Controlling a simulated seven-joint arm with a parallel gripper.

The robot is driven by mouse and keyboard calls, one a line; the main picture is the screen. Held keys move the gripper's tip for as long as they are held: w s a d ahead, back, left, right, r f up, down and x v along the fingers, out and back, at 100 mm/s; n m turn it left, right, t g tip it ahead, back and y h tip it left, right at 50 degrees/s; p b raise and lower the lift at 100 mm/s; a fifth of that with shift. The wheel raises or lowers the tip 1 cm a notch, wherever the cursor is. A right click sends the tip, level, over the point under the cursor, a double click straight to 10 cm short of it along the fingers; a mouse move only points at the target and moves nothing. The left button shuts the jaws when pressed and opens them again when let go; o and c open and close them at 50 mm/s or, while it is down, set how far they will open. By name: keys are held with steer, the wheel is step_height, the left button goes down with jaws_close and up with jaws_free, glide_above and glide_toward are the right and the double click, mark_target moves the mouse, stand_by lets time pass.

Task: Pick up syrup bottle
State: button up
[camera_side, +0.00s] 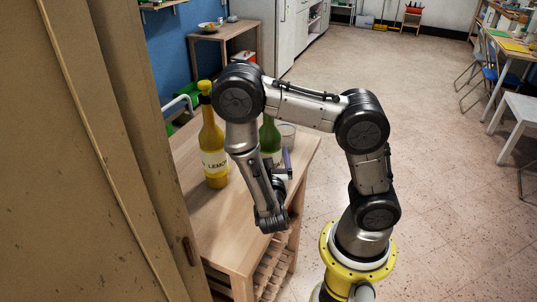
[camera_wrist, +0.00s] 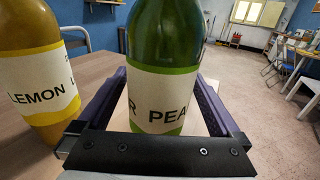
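A green glass bottle (camera_wrist: 167,40) with a cream label reading "R PEA" stands upright, centred in the wrist view. In the side view the green bottle (camera_side: 269,138) is partly hidden behind my arm. A yellow bottle labelled "LEMON" (camera_side: 211,140) stands upright to its left; it also shows at the left of the wrist view (camera_wrist: 25,50). My gripper (camera_wrist: 162,82) is open, with one purple finger on each side of the green bottle. Whether either finger touches the glass I cannot tell. The lower bottle is hidden by the gripper's dark body.
The bottles stand on a wooden table (camera_side: 225,232). A pale round container (camera_side: 287,132) is behind the green bottle. A large brown cabinet panel (camera_side: 95,150) fills the left of the side view. The floor to the right is open.

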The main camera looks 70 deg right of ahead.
jaws_close()
stand_by(0.3)
steer(key=shift+r, duration=0.15)
